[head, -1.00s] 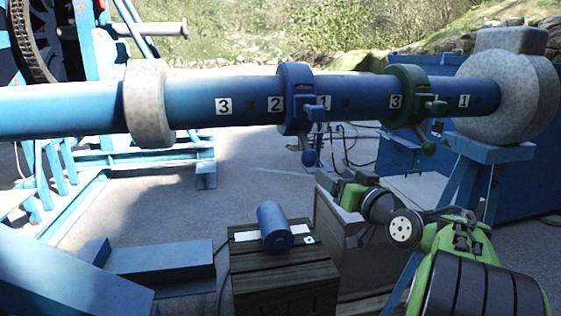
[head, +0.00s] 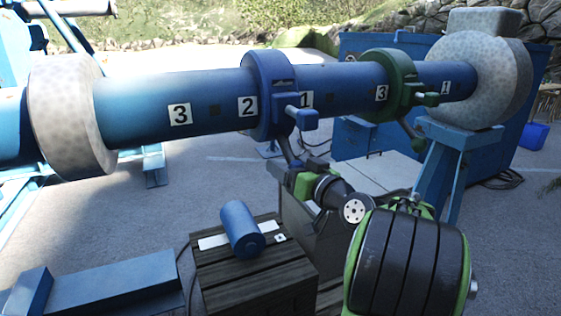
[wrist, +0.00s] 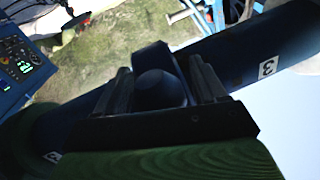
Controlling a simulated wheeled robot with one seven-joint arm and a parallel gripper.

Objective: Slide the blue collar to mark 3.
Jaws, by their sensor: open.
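The blue collar (head: 270,92) is around the blue shaft (head: 215,97), between plates 2 (head: 247,107) and 1 (head: 306,98). Plate 3 (head: 180,114) is further left, with a dark square between it and plate 2. A small blue lever (head: 302,114) sticks out from the collar's front. My gripper (head: 291,160) is just under the collar, around its hanging knob, which is mostly hidden in the head view. In the wrist view my open fingers stand either side of the round dark blue knob (wrist: 160,89); I cannot tell whether either touches it.
A green collar (head: 391,84) with its own lever is on the shaft to the right, beside another plate 3 (head: 382,93). Speckled grey blocks stand at the shaft's left (head: 70,115) and right (head: 482,80). A wooden crate (head: 250,280) with a blue cylinder (head: 242,229) stands below.

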